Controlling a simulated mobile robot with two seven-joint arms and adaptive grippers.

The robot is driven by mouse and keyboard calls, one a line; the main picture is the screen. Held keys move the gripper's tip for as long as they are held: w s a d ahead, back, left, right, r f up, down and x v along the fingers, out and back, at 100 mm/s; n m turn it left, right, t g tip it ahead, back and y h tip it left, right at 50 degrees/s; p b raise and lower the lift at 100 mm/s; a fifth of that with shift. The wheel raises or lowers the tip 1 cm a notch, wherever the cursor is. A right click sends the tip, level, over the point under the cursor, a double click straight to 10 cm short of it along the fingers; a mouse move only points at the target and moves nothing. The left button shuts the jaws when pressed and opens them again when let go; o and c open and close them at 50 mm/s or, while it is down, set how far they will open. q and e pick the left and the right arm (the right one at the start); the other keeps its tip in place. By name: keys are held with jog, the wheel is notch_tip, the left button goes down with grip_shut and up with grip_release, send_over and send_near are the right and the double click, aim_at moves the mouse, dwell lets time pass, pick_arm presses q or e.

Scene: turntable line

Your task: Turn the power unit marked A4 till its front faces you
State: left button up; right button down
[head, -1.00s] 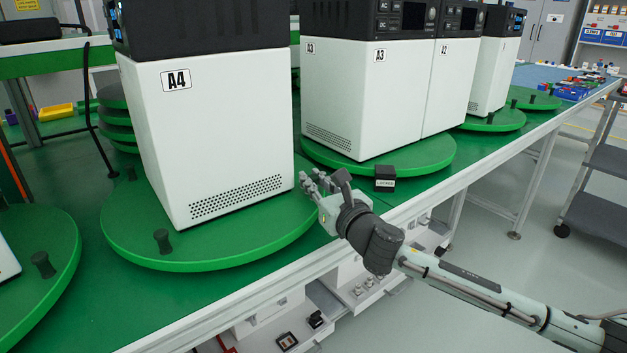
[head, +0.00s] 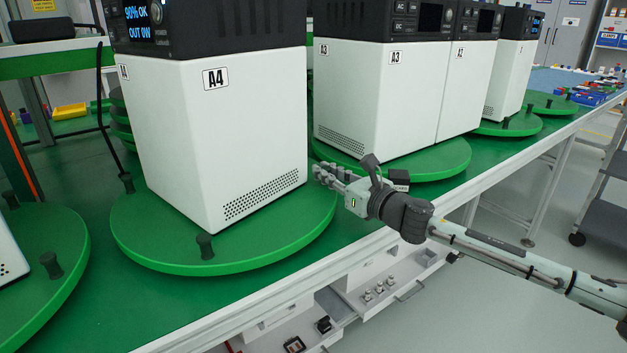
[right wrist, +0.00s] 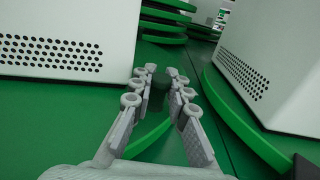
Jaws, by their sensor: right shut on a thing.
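The power unit marked A4 (head: 240,130) is a white box with a black top on a round green turntable (head: 270,247). A vented side with the A4 label faces me. Black pegs stand on the turntable's rim, one in front (head: 205,246) and one at left (head: 126,182). My right gripper (head: 321,174) is at the turntable's right edge. In the right wrist view its fingers are shut on a dark peg (right wrist: 160,92). My left gripper is out of view.
Unit A3 (head: 385,100) and its turntable (head: 440,165) are close to the right of my gripper. Another turntable (head: 50,305) with pegs is at left. An open drawer (head: 385,285) is below.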

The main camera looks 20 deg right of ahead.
aim_at(310, 163)
jog(key=w+n+y, duration=0.1)
jog(key=w, duration=0.1)
jog(key=w+n+g+y+b, duration=0.1)
jog(key=w+y, duration=0.1)
jog(key=w+n+g+y+b, duration=0.1)
jog(key=w, duration=0.1)
jog(key=shift+w+d+y, duration=0.2)
jog(key=shift+d+y, duration=0.1)
jog(key=shift+d, duration=0.1)
jog(key=w+b, duration=0.1)
jog(key=w, duration=0.2)
jog(key=shift+a, duration=0.15)
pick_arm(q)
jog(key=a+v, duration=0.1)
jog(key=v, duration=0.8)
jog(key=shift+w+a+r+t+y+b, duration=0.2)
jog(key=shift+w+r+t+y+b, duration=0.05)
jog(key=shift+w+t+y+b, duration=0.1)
pick_arm(e)
jog(key=shift+w+a+r, duration=0.1)
jog(key=shift+w+a, duration=0.1)
jog(key=shift+w, duration=0.8)
jog(key=c, duration=1.7)
grip_release()
jog(key=shift+c, duration=0.2)
notch_tip(310, 163, up, 10)
jog(key=shift+c, duration=0.3)
